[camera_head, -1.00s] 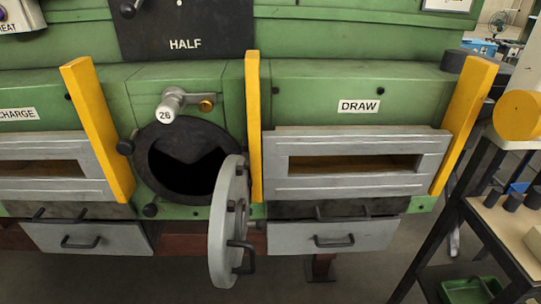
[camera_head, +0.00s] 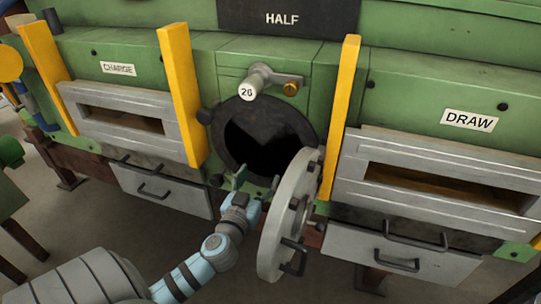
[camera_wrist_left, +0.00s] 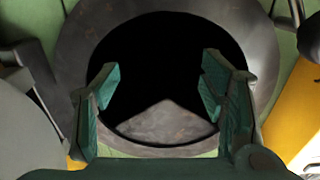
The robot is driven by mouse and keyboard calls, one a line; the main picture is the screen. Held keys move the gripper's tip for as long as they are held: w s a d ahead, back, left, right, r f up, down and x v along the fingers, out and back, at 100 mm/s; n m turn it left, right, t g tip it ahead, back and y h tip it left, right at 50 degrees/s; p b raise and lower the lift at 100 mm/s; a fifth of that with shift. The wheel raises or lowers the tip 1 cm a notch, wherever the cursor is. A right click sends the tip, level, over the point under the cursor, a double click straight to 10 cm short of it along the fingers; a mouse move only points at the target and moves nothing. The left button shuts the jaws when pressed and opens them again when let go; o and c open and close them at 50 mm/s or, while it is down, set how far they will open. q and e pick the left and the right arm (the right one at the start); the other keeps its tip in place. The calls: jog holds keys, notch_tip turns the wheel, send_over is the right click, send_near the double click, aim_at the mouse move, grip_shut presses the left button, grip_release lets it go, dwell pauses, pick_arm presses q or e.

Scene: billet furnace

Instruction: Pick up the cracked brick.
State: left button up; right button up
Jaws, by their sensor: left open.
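No cracked brick can be made out in either view. A round port (camera_head: 268,137) with a dark metal rim sits under the "26" knob, and its inside is mostly black. Its round grey door (camera_head: 283,225) hangs open to the right. My left gripper (camera_head: 257,182) is at the lower front of the port, with open, empty green fingers. In the left wrist view the gripper (camera_wrist_left: 162,80) faces the port, its fingers spread across the opening. A brownish-grey wedge-shaped surface (camera_wrist_left: 160,122) shows low inside; I cannot tell what it is. My right gripper is not in view.
The open door stands close to the right of my left gripper. Yellow posts (camera_head: 181,95) (camera_head: 341,115) flank the port. The CHARGE slot (camera_head: 121,119) is left and the DRAW slot (camera_head: 450,187) is right, with grey drawers (camera_head: 160,188) (camera_head: 400,255) below.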

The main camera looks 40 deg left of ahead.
aim_at(270, 147)
pick_arm(q)
jog(key=x, duration=0.7)
jog(key=shift+a+f+p, duration=0.1)
jog(key=shift+a+p, duration=0.05)
jog(key=shift+p, duration=0.2)
jog(key=x, duration=0.3)
jog(key=p+x, duration=0.1)
jog(key=x, duration=0.1)
jog(key=shift+s+a+r, duration=0.15)
jog(key=shift+a+r, duration=0.2)
jog(key=shift+r, duration=0.05)
jog(key=shift+w+f, duration=0.15)
jog(key=shift+w, duration=0.05)
jog(key=c, duration=1.5)
jog(key=shift+s+r, duration=0.1)
jog(key=shift+r, duration=0.15)
